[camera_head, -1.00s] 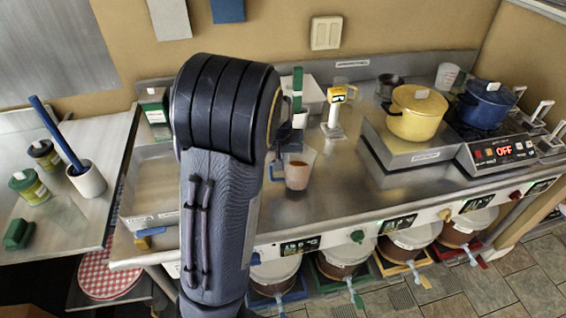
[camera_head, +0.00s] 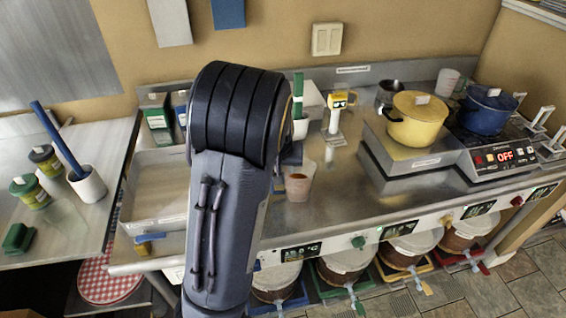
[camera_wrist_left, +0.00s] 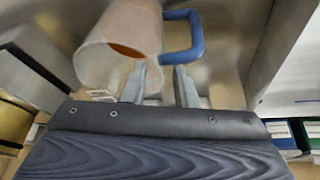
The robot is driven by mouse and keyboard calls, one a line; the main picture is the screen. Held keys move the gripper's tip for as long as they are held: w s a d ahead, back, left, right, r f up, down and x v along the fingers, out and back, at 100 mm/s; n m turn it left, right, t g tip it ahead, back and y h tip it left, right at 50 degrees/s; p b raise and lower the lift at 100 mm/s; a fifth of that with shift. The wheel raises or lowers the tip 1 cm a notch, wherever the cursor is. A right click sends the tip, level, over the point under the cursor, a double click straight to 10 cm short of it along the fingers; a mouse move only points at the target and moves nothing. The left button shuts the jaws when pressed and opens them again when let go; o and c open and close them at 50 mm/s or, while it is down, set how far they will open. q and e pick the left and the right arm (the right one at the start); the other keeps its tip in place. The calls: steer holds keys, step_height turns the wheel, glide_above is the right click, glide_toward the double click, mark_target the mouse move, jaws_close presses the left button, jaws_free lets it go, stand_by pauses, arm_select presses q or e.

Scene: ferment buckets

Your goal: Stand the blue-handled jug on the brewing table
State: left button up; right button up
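The jug (camera_head: 299,184) is a translucent, pinkish cup with orange-brown liquid inside. It appears to stand upright on the steel brewing table (camera_head: 345,205), just right of my left arm in the head view. Its blue handle (camera_wrist_left: 196,38) shows in the wrist view but is hidden behind my arm in the head view. My left gripper (camera_wrist_left: 160,75) has its two fingers apart, with nothing seen clamped between them. The fingertips are close to the jug wall and the lower bar of the handle; I cannot tell whether they touch. My right gripper is in neither view.
A yellow pot (camera_head: 416,122) and blue pot (camera_head: 487,112) stand to the right. A shallow tray (camera_head: 158,190) lies left of my arm. Bare table lies right and in front of the jug.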

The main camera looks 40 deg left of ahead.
arm_select(q)
steer(key=p+v, duration=0.4)
steer(key=v, duration=0.8)
steer(key=s+d+r+m+h, duration=0.1)
steer(key=s+d+m+h, duration=0.1)
steer(key=s+d, duration=0.5)
steer(key=s+d+r+m+t+h, duration=0.1)
steer(key=s+d+m+h, duration=0.1)
steer(key=s+d, duration=0.6)
steer(key=s+h, duration=0.1)
steer(key=s, duration=0.4)
steer(key=shift+s+d+r+m+t, duration=0.15)
steer(key=shift+s+d+m+t, duration=0.05)
steer(key=shift+d+m+t, duration=0.1)
step_height(320, 180, down, 3)
steer(key=b, duration=0.2)
steer(key=shift+r+b, duration=0.15)
steer(key=shift+b, duration=0.15)
